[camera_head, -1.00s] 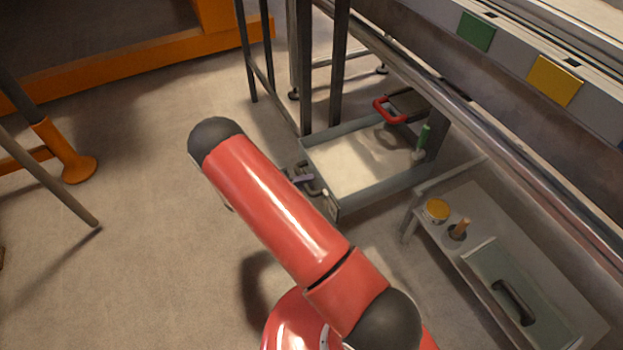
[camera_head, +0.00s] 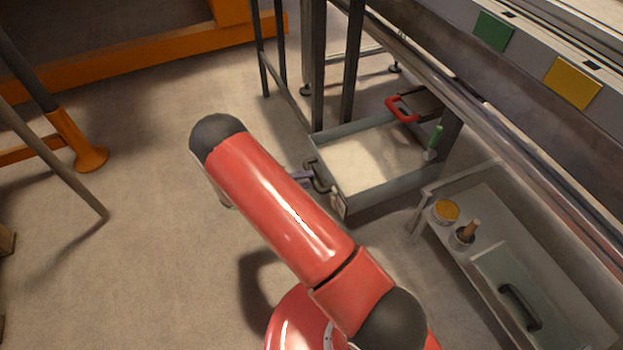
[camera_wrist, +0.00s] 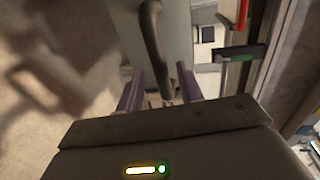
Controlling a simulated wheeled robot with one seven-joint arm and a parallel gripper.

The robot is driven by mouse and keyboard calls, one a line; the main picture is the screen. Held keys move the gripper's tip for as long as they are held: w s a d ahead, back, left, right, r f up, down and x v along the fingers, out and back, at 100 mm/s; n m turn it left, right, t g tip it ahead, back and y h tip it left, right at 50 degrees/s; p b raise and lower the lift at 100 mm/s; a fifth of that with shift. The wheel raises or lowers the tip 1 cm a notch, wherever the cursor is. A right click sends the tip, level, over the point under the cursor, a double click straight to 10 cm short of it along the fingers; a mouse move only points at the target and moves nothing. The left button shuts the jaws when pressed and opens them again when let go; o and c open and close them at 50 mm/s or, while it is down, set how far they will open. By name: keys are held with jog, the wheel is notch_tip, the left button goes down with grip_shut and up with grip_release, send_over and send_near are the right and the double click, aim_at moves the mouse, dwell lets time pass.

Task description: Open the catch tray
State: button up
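The catch tray (camera_head: 390,195) is a shallow grey box with pale sand in it, low beneath the sandbed frame. Much of its inside shows in the head view. A dark bar handle (camera_head: 322,178) is on its front side, facing my arm. My gripper (camera_head: 303,176) is at this handle, partly hidden by my red arm. In the wrist view the two purple fingers (camera_wrist: 160,75) are spread apart. The dark handle (camera_wrist: 152,38) runs between them, with visible gaps beside it. The tray's grey front (camera_wrist: 180,35) is behind the handle. Contact with the fingers is not clear.
A red-handled tool (camera_head: 401,110) and a green-handled tool (camera_head: 435,138) are at the tray's far side. Dark frame posts (camera_head: 352,60) rise behind the tray.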

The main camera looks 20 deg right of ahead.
jog(key=v, duration=0.4)
jog(key=shift+a, duration=0.15)
